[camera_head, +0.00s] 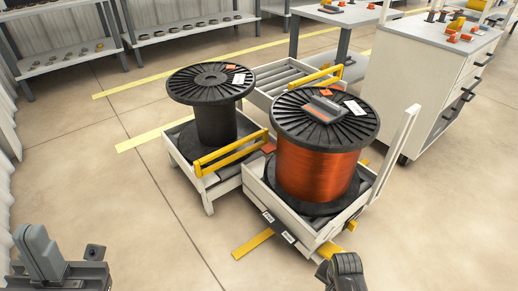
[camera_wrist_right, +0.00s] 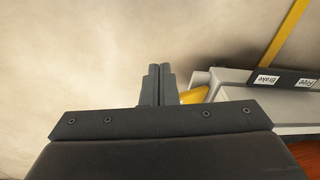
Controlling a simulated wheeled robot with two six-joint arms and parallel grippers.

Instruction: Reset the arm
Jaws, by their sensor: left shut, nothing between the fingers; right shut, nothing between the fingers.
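My left gripper (camera_head: 68,268) shows at the lower left of the head view, over bare floor, apart from the spools and carts. It is shut and holds nothing. My right gripper (camera_wrist_right: 160,72) shows in the right wrist view, its two dark fingers together with nothing between them. The floor and part of a pale cart edge lie beyond it. A dark rounded part of my right arm (camera_head: 345,268) shows at the bottom of the head view, in front of the cart with the copper wire spool (camera_head: 318,172).
An empty black spool (camera_head: 215,122) stands on a second cart with a yellow bar (camera_head: 230,153). A white cabinet (camera_head: 425,85) stands at the right, shelves (camera_head: 70,63) at the back left. The floor at the left and front is clear. Cart labels (camera_wrist_right: 267,79) show near my right gripper.

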